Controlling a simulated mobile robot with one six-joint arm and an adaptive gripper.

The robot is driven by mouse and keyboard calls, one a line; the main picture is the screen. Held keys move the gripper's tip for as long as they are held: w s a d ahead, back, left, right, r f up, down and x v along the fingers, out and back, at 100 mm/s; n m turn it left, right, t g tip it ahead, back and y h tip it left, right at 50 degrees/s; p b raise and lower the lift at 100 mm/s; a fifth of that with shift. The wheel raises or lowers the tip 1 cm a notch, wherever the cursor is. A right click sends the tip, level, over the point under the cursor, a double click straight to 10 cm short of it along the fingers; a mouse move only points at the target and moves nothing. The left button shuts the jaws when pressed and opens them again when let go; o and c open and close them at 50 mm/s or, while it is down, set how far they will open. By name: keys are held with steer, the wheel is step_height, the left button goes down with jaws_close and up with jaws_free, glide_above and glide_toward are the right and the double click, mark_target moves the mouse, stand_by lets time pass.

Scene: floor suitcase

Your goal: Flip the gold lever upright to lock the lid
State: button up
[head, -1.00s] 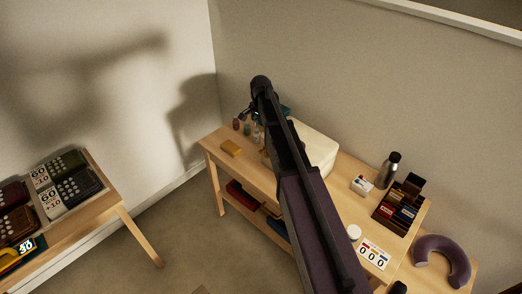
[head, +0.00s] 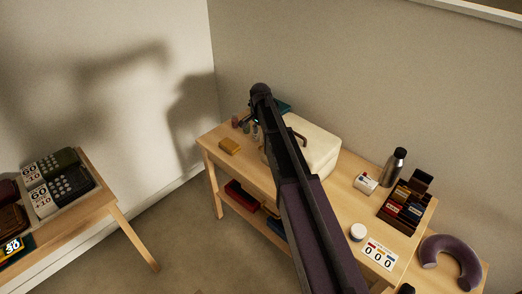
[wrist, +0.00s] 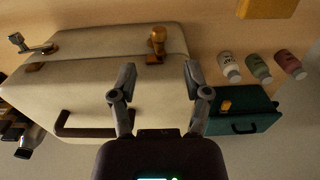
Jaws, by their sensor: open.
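A cream case (head: 318,151) with a brown handle (wrist: 92,122) stands on the wooden table, partly hidden by my arm in the head view. The case also fills the left of the wrist view (wrist: 60,92). The gold lever (wrist: 158,40) is a knob-ended piece at the case's edge in the wrist view, above a gold base. Whether it is upright or tilted is hard to tell. My gripper (wrist: 159,72) is open and empty, with its fingers apart on either side of the lever's line. A silver latch lever (wrist: 19,41) sits at the case's far left.
A teal case (wrist: 240,110) lies close on the right of my gripper, with several small bottles (wrist: 258,67) beyond it. A yellow block (head: 229,146) is near the table's left end. A steel flask (head: 394,167) and card rack (head: 405,200) stand right.

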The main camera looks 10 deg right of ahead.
steer(key=shift+f+b, duration=3.25)
steer(key=shift+f, duration=0.3)
jaws_close()
